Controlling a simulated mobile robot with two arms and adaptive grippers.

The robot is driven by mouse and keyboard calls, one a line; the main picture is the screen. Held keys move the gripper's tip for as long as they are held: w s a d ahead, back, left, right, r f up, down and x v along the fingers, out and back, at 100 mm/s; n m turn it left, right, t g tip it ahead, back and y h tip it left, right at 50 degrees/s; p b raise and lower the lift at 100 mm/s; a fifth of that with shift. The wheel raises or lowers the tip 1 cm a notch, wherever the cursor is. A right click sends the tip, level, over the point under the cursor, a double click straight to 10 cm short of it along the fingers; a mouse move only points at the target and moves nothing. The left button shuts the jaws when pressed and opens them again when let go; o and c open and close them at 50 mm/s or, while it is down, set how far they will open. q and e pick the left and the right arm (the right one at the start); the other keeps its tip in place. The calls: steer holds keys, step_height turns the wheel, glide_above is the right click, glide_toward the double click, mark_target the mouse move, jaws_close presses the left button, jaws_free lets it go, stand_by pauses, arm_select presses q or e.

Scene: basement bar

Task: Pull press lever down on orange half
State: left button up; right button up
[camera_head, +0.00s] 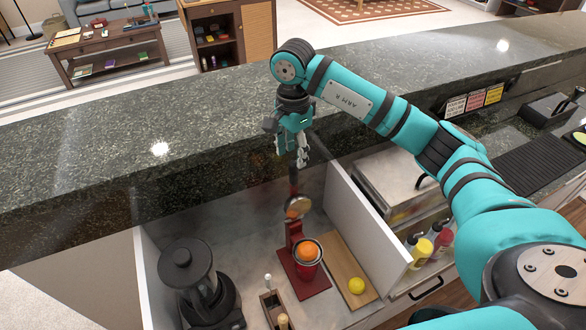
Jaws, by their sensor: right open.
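A red citrus press (294,236) stands in the sunken counter bay. An orange half (307,250) sits cut side hard to make out in the press's metal-rimmed red cup (307,270). The press's metal upper cone (298,206) is raised above and behind the orange half, apart from it. The dark press lever (293,180) points up from it. My right gripper (297,156) is open, pointing down at the upper end of the lever. The fingers partly cover that end, and I cannot tell whether they touch it. My left gripper is out of view.
A cutting board (341,262) with a yellow lemon (356,286) lies right of the press. A black blender (196,280) stands left, a wooden tool holder (270,307) in front. White partition (362,220) and raised stone bar top (100,165) bound the bay.

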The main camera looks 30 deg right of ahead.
mark_target(294, 172)
step_height(294, 172, down, 6)
steer(key=shift+s+r+p, duration=0.1)
steer(key=shift+p, duration=0.6)
steer(key=shift+f, duration=0.7)
steer(key=c, duration=0.8)
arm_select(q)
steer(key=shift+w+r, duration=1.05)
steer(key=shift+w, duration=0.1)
arm_select(e)
jaws_close()
